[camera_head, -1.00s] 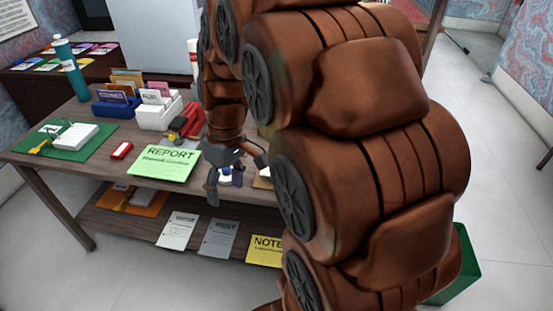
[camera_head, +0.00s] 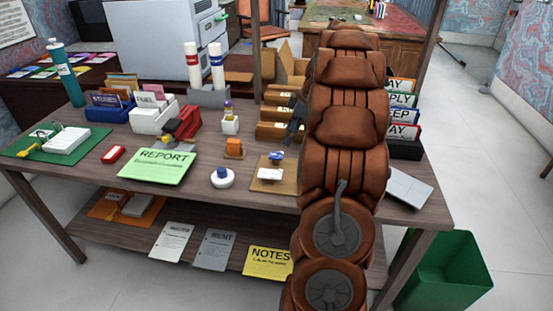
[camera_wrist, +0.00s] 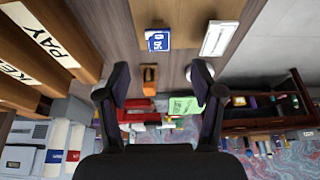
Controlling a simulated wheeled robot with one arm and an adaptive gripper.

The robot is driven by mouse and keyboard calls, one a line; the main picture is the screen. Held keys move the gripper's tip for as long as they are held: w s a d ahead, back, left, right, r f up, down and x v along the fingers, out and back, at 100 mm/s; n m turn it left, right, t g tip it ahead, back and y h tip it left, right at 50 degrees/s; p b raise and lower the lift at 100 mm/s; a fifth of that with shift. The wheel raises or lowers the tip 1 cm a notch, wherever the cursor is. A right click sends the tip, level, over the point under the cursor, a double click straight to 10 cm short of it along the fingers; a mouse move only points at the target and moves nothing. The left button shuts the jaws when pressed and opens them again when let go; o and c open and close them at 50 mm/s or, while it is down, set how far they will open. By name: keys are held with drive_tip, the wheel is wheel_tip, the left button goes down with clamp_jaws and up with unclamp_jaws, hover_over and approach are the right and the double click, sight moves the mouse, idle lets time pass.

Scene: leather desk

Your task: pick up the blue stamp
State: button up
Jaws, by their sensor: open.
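A small blue block with white markings (camera_head: 276,155), seemingly the blue stamp, is at the back of a tan mat, right of the desk's middle. In the wrist view this blue block (camera_wrist: 158,39) lies above the gap between my fingers, apart from them. My gripper (camera_wrist: 161,80) is open and empty, fingers spread wide. In the head view, only a dark grey part of my gripper (camera_head: 294,130) shows left of my arm, behind the blue block. A white round thing with a blue top (camera_head: 222,178) stands left of the mat.
A white piece (camera_head: 270,175) lies on the mat's front. An orange block (camera_head: 233,148) stands left of the mat. Brown labelled holders (camera_wrist: 45,50) stand close by at left in the wrist view. A green REPORT sheet (camera_head: 158,166) lies farther left.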

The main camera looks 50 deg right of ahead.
sight(276, 155)
drive_tip(key=shift+w+p+x, duration=0.15)
drive_tip(key=shift+p+x, duration=0.15)
drive_tip(key=shift+x, duration=1.6)
drive_tip(key=shift+w+p+x, duration=0.15)
drive_tip(key=shift+p+x, duration=0.15)
drive_tip(key=shift+x, duration=1.65)
drive_tip(key=shift+r, duration=0.1)
drive_tip(key=c, duration=0.8)
